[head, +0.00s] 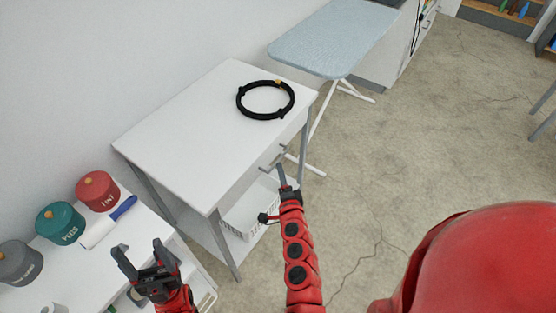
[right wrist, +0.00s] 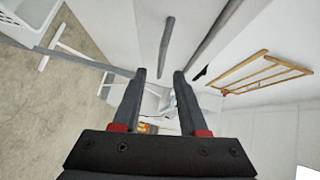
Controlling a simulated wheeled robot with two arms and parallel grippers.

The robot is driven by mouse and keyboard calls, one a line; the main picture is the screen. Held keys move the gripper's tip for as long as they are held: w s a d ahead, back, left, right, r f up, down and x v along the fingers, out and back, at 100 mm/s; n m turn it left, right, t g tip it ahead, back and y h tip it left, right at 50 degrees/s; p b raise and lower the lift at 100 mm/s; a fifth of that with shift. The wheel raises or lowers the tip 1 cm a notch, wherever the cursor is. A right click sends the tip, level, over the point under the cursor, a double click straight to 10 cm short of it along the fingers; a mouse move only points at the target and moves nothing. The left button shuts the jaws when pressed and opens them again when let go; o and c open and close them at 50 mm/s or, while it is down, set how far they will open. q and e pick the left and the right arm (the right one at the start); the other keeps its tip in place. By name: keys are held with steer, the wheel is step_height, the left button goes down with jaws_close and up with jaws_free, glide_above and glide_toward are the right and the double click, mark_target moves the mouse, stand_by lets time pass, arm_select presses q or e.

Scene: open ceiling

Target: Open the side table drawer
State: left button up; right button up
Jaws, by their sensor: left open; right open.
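The white side table (head: 190,125) stands against the wall with grey legs, and its drawer front (head: 250,178) faces the lower right. A short grey bar handle (head: 273,160) juts from the drawer front, which appears shut. My right gripper (head: 283,178) is open beside the handle. In the right wrist view the handle (right wrist: 166,45) is a short grey bar whose lower end shows between the open fingertips (right wrist: 160,73). I cannot tell whether they touch. My left gripper (head: 143,258) is open and empty at the lower left, near the white shelf unit, away from the drawer.
A black ring (head: 241,101) lies on the side table. A white basket (head: 240,220) sits on its lower shelf. An ironing board (head: 335,38) stands behind. Floor to the right is clear.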

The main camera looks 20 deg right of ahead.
mark_target(278, 160)
steer(key=w, duration=0.4)
steer(key=w+d, duration=0.1)
steer(key=w, duration=0.1)
steer(key=shift+w+f, duration=0.1)
steer(key=shift+f, duration=0.25)
jaws_close()
steer(key=shift+f, duration=0.1)
stand_by(1.0)
